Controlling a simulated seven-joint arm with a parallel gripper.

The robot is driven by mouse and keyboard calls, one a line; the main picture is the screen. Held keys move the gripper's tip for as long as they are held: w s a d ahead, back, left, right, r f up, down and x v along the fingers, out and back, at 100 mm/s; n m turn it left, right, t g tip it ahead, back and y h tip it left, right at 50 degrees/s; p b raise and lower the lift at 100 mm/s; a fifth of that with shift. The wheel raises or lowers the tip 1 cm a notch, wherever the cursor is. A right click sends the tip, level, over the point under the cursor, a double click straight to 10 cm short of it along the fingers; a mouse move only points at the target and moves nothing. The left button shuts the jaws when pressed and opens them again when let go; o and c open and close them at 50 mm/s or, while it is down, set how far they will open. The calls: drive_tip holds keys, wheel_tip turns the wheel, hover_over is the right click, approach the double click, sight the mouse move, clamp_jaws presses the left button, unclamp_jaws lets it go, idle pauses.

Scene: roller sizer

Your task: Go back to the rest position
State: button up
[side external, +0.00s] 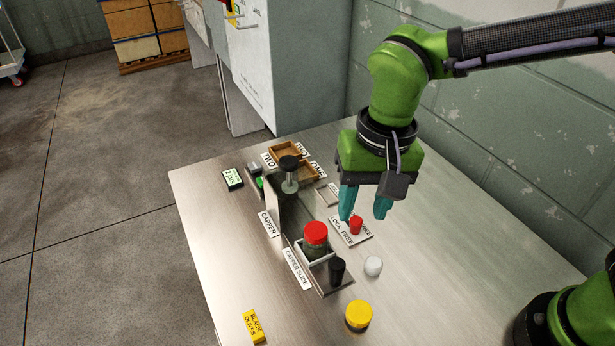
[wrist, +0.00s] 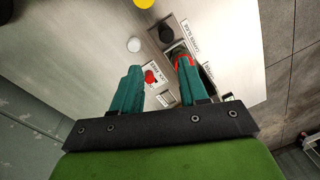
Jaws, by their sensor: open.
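My gripper (side external: 364,206) is above the metal table, with its two teal fingers pointing down and apart. It is open and nothing shows between the fingers. Below the fingers, in the side view, a red knob (side external: 356,225) stands on a plate labelled LOCK and FREE (side external: 345,236). In the wrist view the gripper (wrist: 155,82) shows its fingers on both sides of the red knob (wrist: 150,77), which lies below them. A jar with a red lid (side external: 315,234) stands in the capper slide, to the left of the gripper in the side view.
The capper (side external: 289,190) rises behind the jar. A black handle (side external: 336,270), a white knob (side external: 373,266) and a yellow-lidded jar (side external: 358,316) stand nearer the front. A yellow BLACK OLIVES block (side external: 253,326) is at the front left. Wooden trays (side external: 285,151) stand at the back. The table's right side is clear.

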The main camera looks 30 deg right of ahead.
drive_tip(key=s+d+r+t, duration=0.1)
drive_tip(key=d+t, duration=0.1)
drive_tip(key=d, duration=0.5)
drive_tip(key=s+d+r+t, duration=0.2)
drive_tip(key=d, duration=0.5)
drive_tip(key=s+d+r+t+y, duration=0.1)
drive_tip(key=s+d+r+t, duration=0.1)
drive_tip(key=d, duration=0.5)
drive_tip(key=shift+s+d+t, duration=0.15)
drive_tip(key=shift+d+t, duration=0.25)
